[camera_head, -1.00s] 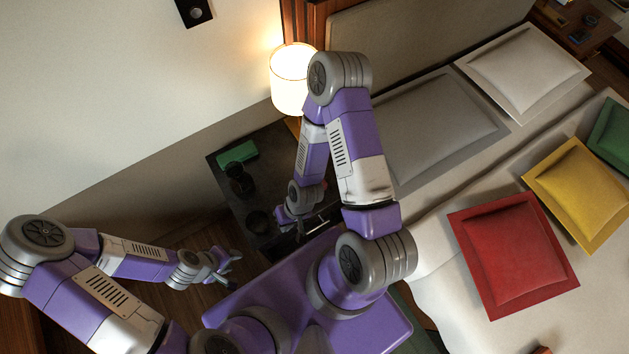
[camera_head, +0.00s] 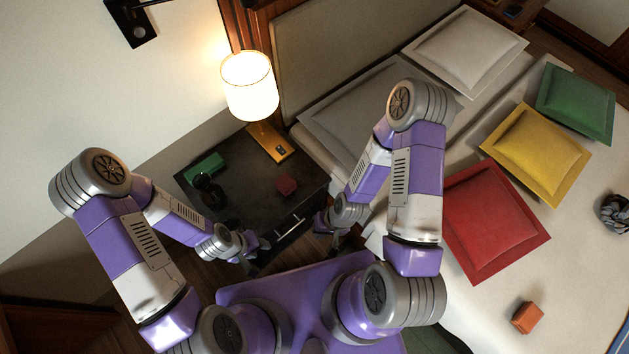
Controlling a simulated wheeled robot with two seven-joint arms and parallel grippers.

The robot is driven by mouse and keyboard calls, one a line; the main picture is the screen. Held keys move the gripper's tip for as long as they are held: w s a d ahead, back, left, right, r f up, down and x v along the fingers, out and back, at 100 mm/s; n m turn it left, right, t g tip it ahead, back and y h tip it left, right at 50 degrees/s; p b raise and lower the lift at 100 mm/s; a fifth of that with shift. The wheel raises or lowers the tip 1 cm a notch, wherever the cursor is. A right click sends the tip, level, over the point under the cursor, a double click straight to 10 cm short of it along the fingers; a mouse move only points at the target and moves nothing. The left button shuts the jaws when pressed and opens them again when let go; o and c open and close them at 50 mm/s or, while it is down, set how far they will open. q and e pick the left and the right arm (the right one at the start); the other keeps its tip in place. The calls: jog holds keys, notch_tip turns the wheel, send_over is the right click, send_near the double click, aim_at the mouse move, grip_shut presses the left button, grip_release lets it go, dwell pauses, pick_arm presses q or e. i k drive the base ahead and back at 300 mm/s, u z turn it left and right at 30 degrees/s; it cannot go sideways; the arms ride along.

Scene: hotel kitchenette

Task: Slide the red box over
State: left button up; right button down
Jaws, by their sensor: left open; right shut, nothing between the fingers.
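A small dark red box (camera_head: 287,185) sits on the dark nightstand (camera_head: 240,160), right of its middle and in front of the lamp base. My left gripper (camera_head: 254,262) is open and low, in front of the nightstand's front side and apart from the box. My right gripper (camera_head: 329,238) is shut and empty, beyond the nightstand's front right corner beside the bed, and also apart from the box. Its fingertips are small and dark in this view.
A lit lamp (camera_head: 250,88) stands behind the red box. A green box (camera_head: 204,168) and a dark object (camera_head: 208,190) stand at the nightstand's left. The bed (camera_head: 490,310) at right holds cushions and an orange block (camera_head: 527,317).

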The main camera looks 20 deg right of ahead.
aim_at(286, 183)
jog(key=z, duration=1.35)
jog(key=k, duration=0.9)
jog(key=u, duration=1.5)
jog(key=i, duration=0.5)
